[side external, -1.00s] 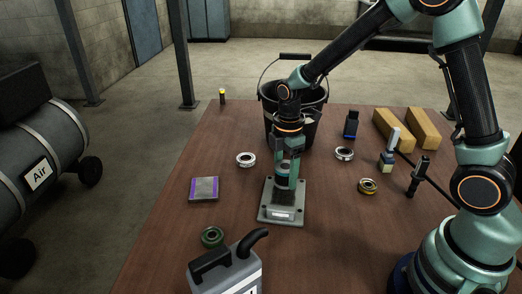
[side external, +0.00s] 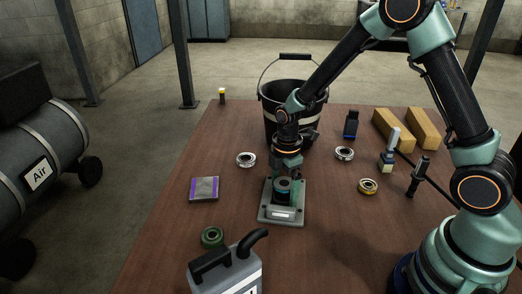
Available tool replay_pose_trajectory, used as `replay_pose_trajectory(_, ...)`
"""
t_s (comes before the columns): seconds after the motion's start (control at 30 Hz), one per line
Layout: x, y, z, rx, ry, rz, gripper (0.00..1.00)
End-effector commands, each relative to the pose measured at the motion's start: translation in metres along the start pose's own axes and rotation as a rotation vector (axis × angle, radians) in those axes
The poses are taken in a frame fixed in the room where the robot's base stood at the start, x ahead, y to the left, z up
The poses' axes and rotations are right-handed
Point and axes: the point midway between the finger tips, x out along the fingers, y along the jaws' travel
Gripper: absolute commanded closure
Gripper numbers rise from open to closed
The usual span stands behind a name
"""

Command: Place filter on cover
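The filter (side external: 283,191), a short dark green cylinder with a grey top ring and a dark hole, stands upright on the grey square plate (side external: 272,219), which looks like the cover. The plate lies flat on the table and has bolt holes and a pale label at its front. My gripper (side external: 288,166) is just above and behind the filter, close to its top. The finger tips are hidden or too small to make out, so I cannot tell how far apart they are or whether they touch the filter.
A black bucket (side external: 270,112) stands behind my gripper. A grey jug (side external: 228,270) stands in front. Ring parts, a blue bottle (side external: 351,126) and wooden blocks (side external: 392,129) are right.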

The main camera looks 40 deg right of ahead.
Motion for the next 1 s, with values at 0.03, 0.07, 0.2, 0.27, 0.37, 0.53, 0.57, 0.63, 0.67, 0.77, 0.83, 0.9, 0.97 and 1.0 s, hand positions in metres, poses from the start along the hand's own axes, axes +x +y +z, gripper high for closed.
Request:
replay_pose_trajectory(0.03,0.0,0.0,0.0,0.0,0.0,0.0,0.04)
replay_pose_trajectory(0.07,0.0,0.0,0.0,0.0,0.0,0.0,0.04)
replay_pose_trajectory(0.2,0.0,0.0,0.0,0.0,0.0,0.0,0.04)
replay_pose_trajectory(0.27,-0.001,0.0,0.0,0.0,0.0,0.001,0.04)
replay_pose_trajectory(0.37,-0.004,0.001,0.0,0.0,0.001,0.002,0.04)
replay_pose_trajectory(0.53,-0.025,0.001,0.0,0.0,0.002,0.006,0.04)
replay_pose_trajectory(0.57,-0.03,0.001,0.0,0.0,0.002,0.006,0.04)
replay_pose_trajectory(0.63,-0.045,0.002,-0.001,0.0,0.002,0.008,0.04)
replay_pose_trajectory(0.67,-0.052,0.001,0.0,0.0,0.002,0.007,0.04)
replay_pose_trajectory(0.77,-0.073,0.001,0.0,0.0,0.002,0.006,0.04)
replay_pose_trajectory(0.83,-0.086,0.001,0.0,0.0,0.002,0.007,0.04)
replay_pose_trajectory(0.9,-0.098,0.001,0.0,0.0,0.002,0.006,0.04)
replay_pose_trajectory(0.97,-0.106,0.001,0.0,0.0,0.001,0.005,0.04)
replay_pose_trajectory(1.0,-0.111,0.001,0.0,0.0,0.001,0.003,0.04)
